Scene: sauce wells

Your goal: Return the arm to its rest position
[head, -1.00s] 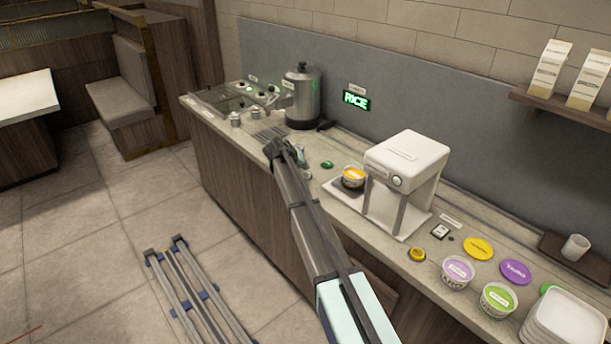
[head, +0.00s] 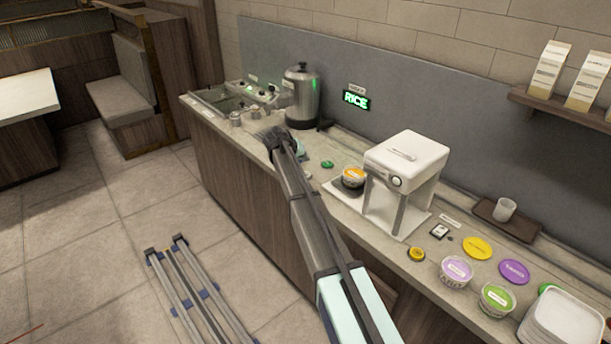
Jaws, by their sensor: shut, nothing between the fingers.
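My arm reaches from the bottom middle over the counter (head: 232,165). My gripper (head: 270,136) is at its far end, over the back-left part of the counter, near the steel pot (head: 302,92). It is small and dark in this view. It is shut, and no held object shows. Part of the counter behind the arm is hidden.
A white machine (head: 408,160) with an orange-lidded cup (head: 353,174) stands right of the arm. Purple (head: 457,272) and green (head: 497,299) tubs, white trays (head: 563,322) and a brown tray (head: 524,232) with a cup (head: 505,209) are farther right.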

